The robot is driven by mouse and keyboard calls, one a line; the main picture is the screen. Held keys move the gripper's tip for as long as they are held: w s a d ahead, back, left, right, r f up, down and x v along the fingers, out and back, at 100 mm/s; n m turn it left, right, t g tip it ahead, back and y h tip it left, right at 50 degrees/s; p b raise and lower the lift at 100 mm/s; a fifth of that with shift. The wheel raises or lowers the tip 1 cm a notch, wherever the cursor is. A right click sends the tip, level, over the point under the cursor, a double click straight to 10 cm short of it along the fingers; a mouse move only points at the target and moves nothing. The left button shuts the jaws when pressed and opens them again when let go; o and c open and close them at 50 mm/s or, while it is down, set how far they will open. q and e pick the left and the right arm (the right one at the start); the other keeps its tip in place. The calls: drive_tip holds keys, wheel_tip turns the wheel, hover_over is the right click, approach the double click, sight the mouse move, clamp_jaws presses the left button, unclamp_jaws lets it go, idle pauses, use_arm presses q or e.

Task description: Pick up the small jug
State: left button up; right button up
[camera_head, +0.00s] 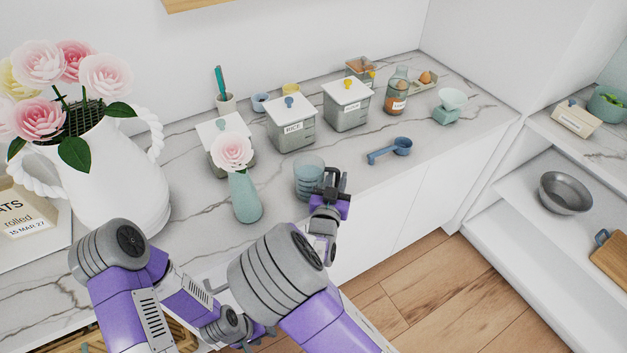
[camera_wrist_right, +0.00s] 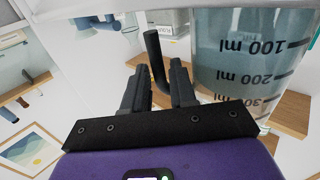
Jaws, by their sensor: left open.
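The small jug (camera_head: 308,176) is a clear bluish measuring jug near the front edge of the marble counter. In the right wrist view the jug (camera_wrist_right: 240,60) fills the upper right, its ml marks upside down. My right gripper (camera_head: 333,180) is just right of the jug in the head view. Gaps show beside the bar. My left gripper (camera_head: 262,334) is low at the bottom of the head view, open, below the counter's front edge and partly hidden by my arm.
A green vase (camera_head: 244,198) with a pink flower stands left of the jug. White-lidded canisters (camera_head: 291,124) stand behind it. A blue scoop (camera_head: 390,150) lies to the right, with clear counter around it. A large white flower pitcher (camera_head: 110,180) stands at left.

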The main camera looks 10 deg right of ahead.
clamp_jaws()
